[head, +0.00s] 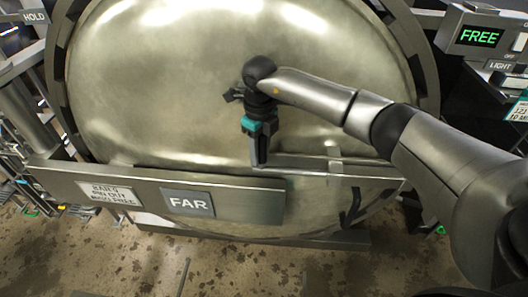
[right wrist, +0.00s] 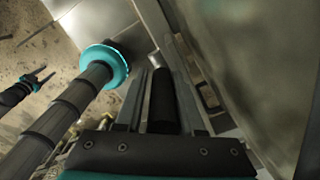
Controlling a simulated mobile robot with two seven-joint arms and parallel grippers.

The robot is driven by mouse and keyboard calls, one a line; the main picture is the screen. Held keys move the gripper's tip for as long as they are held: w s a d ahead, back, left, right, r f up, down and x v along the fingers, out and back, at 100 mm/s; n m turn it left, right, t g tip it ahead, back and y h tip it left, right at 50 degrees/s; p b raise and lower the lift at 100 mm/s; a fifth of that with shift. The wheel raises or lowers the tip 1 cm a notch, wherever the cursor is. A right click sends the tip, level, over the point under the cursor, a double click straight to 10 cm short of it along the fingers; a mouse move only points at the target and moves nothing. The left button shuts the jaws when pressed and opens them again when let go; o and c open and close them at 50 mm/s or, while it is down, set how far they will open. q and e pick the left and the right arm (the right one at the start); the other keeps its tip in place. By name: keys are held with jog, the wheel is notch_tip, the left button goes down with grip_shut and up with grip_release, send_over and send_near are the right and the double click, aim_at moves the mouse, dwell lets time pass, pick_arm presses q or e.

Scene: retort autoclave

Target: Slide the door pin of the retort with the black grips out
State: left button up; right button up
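The retort's big round metal door (head: 190,90) fills the middle of the head view. A flat bar labelled FAR (head: 235,210) crosses its lower part, with a thin bright rod (head: 340,175) running right from it. My right gripper (head: 261,158) points down at the rod's left end by the bar. In the right wrist view a black grip (right wrist: 162,98) lies between the fingers of my right gripper (right wrist: 163,85); I cannot tell if they press on it. The pin's far end is not clear. A small dark two-pronged shape in the right wrist view may be my left gripper (right wrist: 38,80).
A panel reading FREE (head: 480,37) stands at the upper right. A HOLD sign (head: 34,17) is at the upper left. A dark, toothed ring (head: 428,70) surrounds the door. Stained floor (head: 120,265) lies open below the bar.

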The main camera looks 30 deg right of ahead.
jog(key=o, duration=0.3)
jog(key=shift+w+a, duration=0.1)
jog(key=shift+a, duration=0.1)
jog(key=shift+o, duration=0.4)
jog(key=shift+d, duration=0.2)
jog(key=shift+r, duration=0.1)
notch_tip(320, 180, up, 15)
jog(key=shift+r+b, duration=0.1)
jog(key=shift+b, duration=0.7)
